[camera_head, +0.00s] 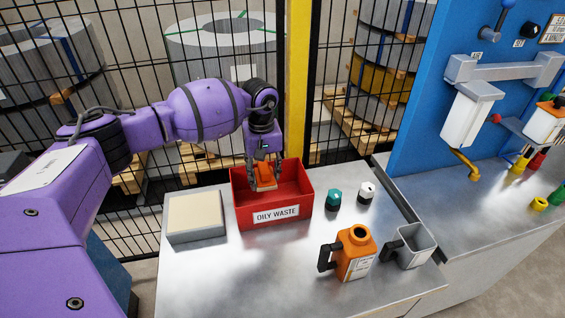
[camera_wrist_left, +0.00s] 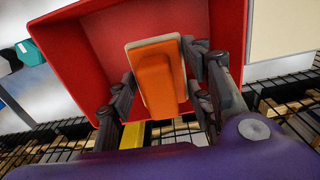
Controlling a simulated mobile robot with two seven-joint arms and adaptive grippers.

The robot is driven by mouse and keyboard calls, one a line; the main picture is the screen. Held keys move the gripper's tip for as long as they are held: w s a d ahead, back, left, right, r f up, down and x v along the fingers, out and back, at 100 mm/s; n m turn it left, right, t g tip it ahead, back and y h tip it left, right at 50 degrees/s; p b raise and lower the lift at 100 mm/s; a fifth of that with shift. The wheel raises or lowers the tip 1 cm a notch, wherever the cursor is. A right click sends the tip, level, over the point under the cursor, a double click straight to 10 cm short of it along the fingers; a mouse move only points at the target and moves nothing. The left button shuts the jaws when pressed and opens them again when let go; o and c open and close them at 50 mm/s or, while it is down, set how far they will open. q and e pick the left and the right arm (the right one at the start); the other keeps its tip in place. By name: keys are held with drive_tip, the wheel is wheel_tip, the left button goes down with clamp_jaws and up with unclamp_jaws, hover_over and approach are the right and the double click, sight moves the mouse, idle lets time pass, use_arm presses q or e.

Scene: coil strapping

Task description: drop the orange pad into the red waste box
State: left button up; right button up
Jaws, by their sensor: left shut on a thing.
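The orange pad (camera_head: 265,177) has a pale edge layer and is held by my left gripper (camera_head: 264,180). In the left wrist view the pad (camera_wrist_left: 158,82) sits between the two fingers of the gripper (camera_wrist_left: 160,85). The red waste box (camera_head: 244,214), labelled "OILY WASTE", stands on the metal table, open at the top. The gripper and pad are over the opening of the box. The red box (camera_wrist_left: 90,70) fills much of the wrist view behind the pad. My right gripper is in neither view.
A grey block with a beige top (camera_head: 195,215) stands left of the box. A teal knob (camera_head: 334,198) and a white one (camera_head: 366,193) are to its right. An orange jug (camera_head: 355,256) and a grey jug (camera_head: 412,245) stand at the front right. A mesh fence is behind.

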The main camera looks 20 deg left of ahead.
use_arm(q)
drive_tip(key=o, duration=1.2)
wheel_tip(320, 180, up, 12)
drive_tip(key=shift+r, duration=0.1)
